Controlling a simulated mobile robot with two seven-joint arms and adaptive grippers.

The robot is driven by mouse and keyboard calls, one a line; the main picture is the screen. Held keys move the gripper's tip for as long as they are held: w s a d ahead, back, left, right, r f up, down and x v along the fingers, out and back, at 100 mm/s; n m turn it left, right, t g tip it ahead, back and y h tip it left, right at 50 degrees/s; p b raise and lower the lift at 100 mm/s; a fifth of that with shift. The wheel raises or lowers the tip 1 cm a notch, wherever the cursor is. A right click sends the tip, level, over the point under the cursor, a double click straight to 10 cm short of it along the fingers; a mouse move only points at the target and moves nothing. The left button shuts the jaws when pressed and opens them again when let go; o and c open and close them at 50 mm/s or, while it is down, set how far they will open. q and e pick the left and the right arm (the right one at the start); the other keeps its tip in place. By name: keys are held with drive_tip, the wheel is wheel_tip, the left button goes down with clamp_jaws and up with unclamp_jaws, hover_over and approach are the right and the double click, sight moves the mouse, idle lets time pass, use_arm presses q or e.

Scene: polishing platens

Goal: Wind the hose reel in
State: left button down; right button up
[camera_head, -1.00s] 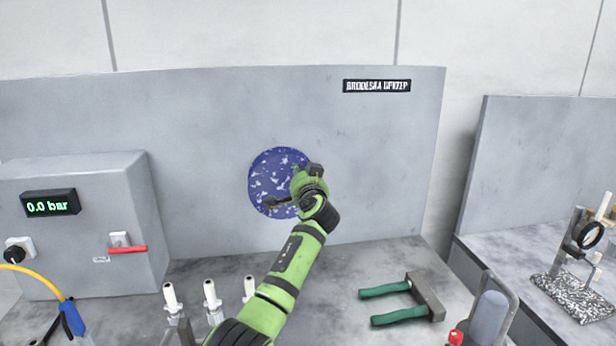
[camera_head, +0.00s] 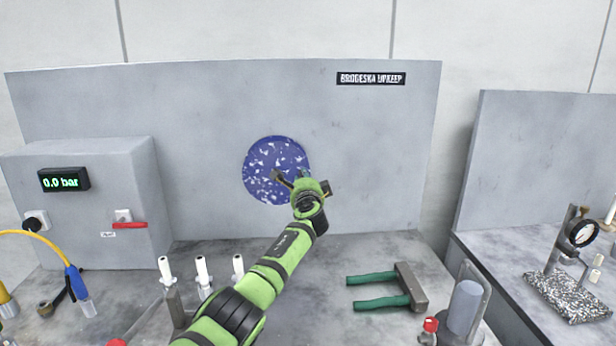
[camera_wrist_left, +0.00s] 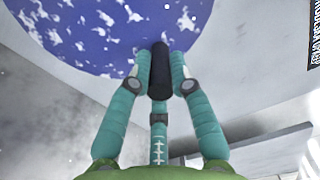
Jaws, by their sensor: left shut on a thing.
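The hose reel (camera_head: 262,168) shows as a round blue disc with white speckles, mounted on the grey upright panel. It also fills the top left of the left wrist view (camera_wrist_left: 90,25). My left gripper (camera_head: 304,182) is in front of the disc's lower right edge. In the left wrist view, my left gripper's teal fingers (camera_wrist_left: 160,80) are shut on a black cylindrical handle (camera_wrist_left: 159,68) that stands out in front of the disc. Brownish crank parts show on either side of the gripper, which hides most of the crank. No hose can be made out. My right gripper is out of view.
A grey box with a "0.0 bar" display (camera_head: 64,180) and red lever (camera_head: 130,225) stands at left.

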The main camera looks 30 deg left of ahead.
sight(280, 198)
use_arm(q)
drive_tip(key=shift+s+a+f+m+p, duration=0.8)
drive_tip(key=shift+f+m, duration=0.55)
drive_tip(key=shift+m, duration=1.4)
drive_tip(key=shift+s+a+f+m+p, duration=0.6)
drive_tip(key=shift+a+f+m, duration=0.55)
drive_tip(key=shift+m, duration=1.55)
drive_tip(key=shift+s+a+f+m+p, duration=0.65)
drive_tip(key=shift+f+m, duration=0.85)
drive_tip(key=shift+m, duration=1.25)
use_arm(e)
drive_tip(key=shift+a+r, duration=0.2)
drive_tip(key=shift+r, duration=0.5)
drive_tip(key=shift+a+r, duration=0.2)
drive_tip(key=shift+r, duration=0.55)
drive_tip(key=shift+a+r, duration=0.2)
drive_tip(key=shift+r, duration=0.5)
use_arm(q)
drive_tip(key=shift+w, duration=0.1)
drive_tip(key=shift+a, duration=0.1)
drive_tip(key=c, duration=1.1)
unclamp_jaws()
drive_tip(key=shift+a, duration=0.1)
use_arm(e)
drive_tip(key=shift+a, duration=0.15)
